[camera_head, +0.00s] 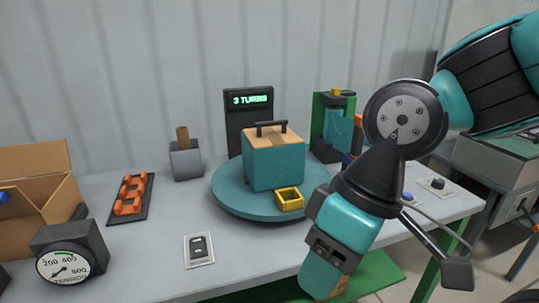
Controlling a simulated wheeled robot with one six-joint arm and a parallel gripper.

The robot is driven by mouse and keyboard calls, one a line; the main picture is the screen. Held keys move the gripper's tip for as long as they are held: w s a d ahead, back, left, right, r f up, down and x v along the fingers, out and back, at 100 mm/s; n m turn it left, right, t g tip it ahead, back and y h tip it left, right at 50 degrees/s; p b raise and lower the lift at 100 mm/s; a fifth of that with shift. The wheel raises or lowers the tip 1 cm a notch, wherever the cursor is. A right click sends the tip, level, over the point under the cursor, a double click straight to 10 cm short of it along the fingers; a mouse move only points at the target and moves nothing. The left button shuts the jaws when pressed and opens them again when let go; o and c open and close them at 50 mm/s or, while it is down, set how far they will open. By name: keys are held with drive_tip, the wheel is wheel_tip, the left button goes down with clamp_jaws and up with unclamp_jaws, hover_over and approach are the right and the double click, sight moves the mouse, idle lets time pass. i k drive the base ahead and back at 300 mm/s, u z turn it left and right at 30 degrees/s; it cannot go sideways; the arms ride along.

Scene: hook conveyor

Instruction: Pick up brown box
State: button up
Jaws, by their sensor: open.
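A brown, open-topped cardboard box (38,158) stands at the left end of the table, cut off by the picture's left edge and partly behind the tension gauge. Another small brown patch (341,287) shows low in the picture by the green lower shelf, mostly hidden by my arm; I cannot tell its full shape.
A teal box (273,165) with a tan top and black handle sits on a round teal turntable (228,195). The tension gauge (68,262), an orange rack (131,198) and a grey holder (186,160) stand at left. A "3 TURNS" display (250,98) stands behind.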

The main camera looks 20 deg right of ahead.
sight(274, 156)
drive_tip(key=u, duration=3.6)
drive_tip(key=k, duration=2.05)
drive_tip(key=z, duration=2)
drive_tip(key=i, duration=0.5)
drive_tip(key=z, duration=0.1)
